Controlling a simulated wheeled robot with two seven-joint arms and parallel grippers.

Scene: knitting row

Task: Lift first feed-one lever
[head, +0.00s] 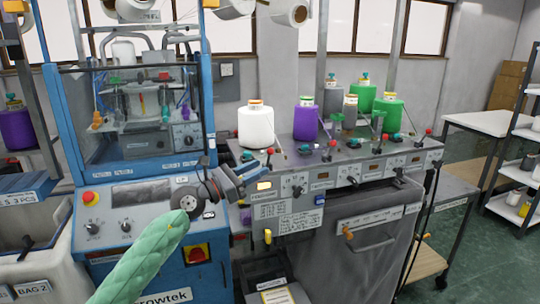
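Several small levers with red knobs stand along the top front edge of the grey feed unit (350,225). The leftmost red-knobbed lever (270,153) is in front of the white yarn cone (256,126). Other red-knobbed levers are further right, such as one (332,144) by the purple cone. Lettering by them is too small to read. My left gripper (240,178), on a green-sleeved arm, is in front of the unit's left end, below and left of the leftmost lever, apparently apart from it. Its finger gap is unclear. My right gripper is not in view.
A blue knitting machine (60,115) with a glazed front and a control panel stands at the left. Purple (305,122), grey and green cones (388,112) stand on the feed unit. A white-topped table (490,122) and shelves are at the right.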

